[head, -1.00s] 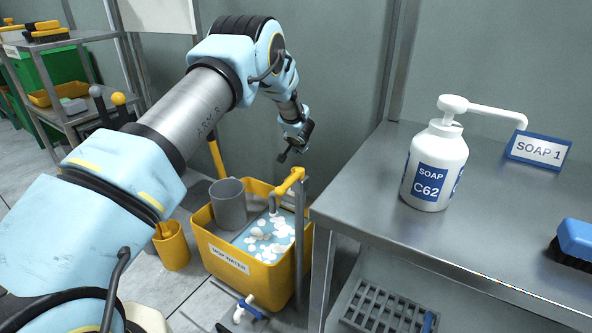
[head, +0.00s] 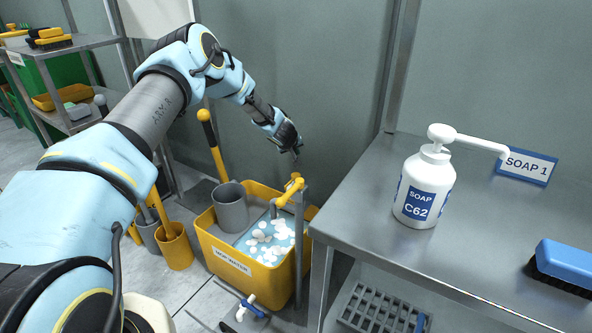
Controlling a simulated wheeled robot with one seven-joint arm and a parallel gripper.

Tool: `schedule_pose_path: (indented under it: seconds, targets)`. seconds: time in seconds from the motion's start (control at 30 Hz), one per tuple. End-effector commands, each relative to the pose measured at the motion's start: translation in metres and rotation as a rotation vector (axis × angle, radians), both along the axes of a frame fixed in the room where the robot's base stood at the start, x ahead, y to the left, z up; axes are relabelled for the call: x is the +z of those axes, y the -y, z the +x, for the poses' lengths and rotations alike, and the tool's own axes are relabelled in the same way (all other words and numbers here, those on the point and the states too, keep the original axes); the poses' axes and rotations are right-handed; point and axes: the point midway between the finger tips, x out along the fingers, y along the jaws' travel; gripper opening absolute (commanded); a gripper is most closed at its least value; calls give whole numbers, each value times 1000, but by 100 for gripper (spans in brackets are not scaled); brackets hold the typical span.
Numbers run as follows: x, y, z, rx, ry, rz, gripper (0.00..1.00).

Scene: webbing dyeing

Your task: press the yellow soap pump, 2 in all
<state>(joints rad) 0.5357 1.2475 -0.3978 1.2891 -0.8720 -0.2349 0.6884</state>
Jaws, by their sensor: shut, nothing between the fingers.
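A white soap bottle (head: 424,192) labelled "SOAP C62" stands upright on the metal table at right. Its pump head (head: 442,133) and long spout are white, with the spout pointing right. I see no yellow soap pump. A yellow tap (head: 289,190) on a grey post stands at the right side of the yellow mop-water tub. My gripper (head: 296,154) is shut and empty. In the picture it is just above the yellow tap and well left of the soap bottle. Its fingers look thin and dark; I cannot tell its exact distance from the tap.
The metal table (head: 365,205) also bears a "SOAP 1" sign (head: 526,166) and a blue brush (head: 563,262). The yellow tub (head: 231,266) holds foamy water and a grey cup (head: 230,206). A yellow-handled pole (head: 213,146) leans behind it. A tool rack stands at far left.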

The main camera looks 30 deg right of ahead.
Motion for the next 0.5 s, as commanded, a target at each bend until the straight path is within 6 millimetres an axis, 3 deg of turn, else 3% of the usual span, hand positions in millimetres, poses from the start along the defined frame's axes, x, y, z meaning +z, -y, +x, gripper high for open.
schedule_pose_path:
  seconds: [0.2, 0.5]
  targets:
    - [14, 1, 2, 103, -103, -123, 0]
    - [15, 1, 3, 120, -120, -144, 0]
